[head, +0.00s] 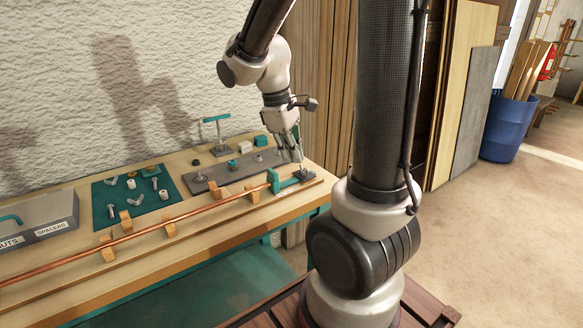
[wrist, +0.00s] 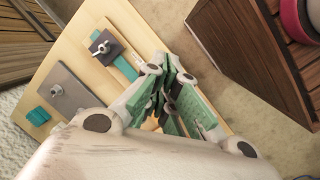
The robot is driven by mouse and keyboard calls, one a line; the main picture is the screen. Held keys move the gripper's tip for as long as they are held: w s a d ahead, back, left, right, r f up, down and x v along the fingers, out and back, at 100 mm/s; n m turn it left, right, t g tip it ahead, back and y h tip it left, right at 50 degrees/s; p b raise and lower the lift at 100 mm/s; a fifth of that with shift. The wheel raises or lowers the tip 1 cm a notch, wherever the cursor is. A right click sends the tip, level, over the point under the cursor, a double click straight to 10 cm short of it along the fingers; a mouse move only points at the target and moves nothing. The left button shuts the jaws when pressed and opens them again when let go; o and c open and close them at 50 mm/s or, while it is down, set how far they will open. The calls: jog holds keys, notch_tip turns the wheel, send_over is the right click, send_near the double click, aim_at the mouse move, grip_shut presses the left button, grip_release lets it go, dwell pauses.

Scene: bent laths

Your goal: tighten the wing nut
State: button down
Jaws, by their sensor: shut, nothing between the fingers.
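A small dark plate with a metal wing nut (head: 305,172) on it sits at the right end of the bench, beside a teal clamp block (head: 285,181). In the wrist view the wing nut (wrist: 104,46) shows on its square plate, with a teal strip beside it. My gripper (head: 297,157) points down just above and behind this plate in the head view. Its fingers with green pads (wrist: 178,100) are shut and empty, apart from the wing nut in the wrist view. Whether the nut is tight cannot be seen.
A long copper-coloured rod (head: 135,235) lies in wooden blocks along the bench front. A grey plate (head: 235,170) with fittings lies behind it. A teal mat (head: 120,205) holds several small parts. A grey bin (head: 40,217) stands at left, a teal T-handle (head: 216,120) at the back.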

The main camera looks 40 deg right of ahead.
aim_at(295, 173)
jog(key=w+d+f+n+h, duration=0.1)
jog(key=w+d+n+h, duration=0.15)
jog(key=w+n, duration=0.75)
jog(key=shift+n+t+y, duration=0.25)
jog(key=shift+n+t, duration=0.15)
jog(key=shift+n, duration=0.2)
jog(key=x, duration=1)
jog(key=shift+s+f, duration=0.15)
jog(key=shift+s, duration=0.2)
